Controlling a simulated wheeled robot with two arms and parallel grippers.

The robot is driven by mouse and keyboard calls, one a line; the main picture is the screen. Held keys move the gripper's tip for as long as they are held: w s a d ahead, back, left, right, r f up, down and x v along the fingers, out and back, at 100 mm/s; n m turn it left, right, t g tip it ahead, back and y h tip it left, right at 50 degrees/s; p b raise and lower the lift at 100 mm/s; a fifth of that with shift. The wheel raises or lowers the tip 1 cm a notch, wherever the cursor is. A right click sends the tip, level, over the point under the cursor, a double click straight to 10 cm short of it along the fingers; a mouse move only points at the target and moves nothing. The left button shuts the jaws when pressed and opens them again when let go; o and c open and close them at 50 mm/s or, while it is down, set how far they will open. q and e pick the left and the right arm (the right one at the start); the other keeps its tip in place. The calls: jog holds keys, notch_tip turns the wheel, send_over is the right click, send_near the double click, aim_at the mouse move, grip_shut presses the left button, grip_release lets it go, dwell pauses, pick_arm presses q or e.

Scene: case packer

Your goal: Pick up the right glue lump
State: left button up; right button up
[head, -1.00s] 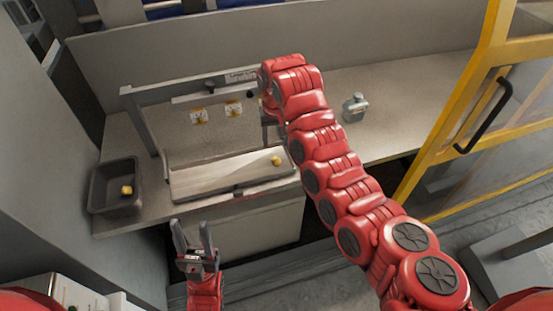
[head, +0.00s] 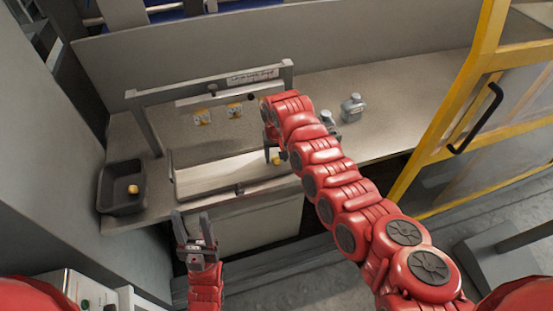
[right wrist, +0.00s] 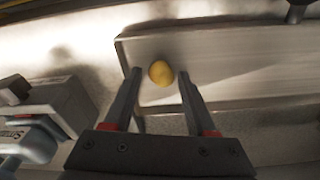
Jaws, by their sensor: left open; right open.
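The right glue lump (head: 276,160) is a small yellow ball at the right end of the pale metal tray (head: 215,177). In the right wrist view the lump (right wrist: 161,73) sits between and slightly beyond the fingertips, with gaps on both sides. My right gripper (head: 273,156) is open over that end of the tray, partly hidden by its own arm; it also shows in the right wrist view (right wrist: 160,77). Another yellow lump (head: 132,189) lies in the dark bin at the left. My left gripper (head: 191,222) is open and empty in front of the counter.
A grey frame (head: 212,83) spans the back of the tray. The dark bin (head: 121,208) stands left of it. Grey bottles (head: 352,108) stand to the right, one close beside my right arm. A yellow-framed door (head: 440,155) borders the counter's right side.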

grip_shut()
jog(key=shift+r, duration=0.15)
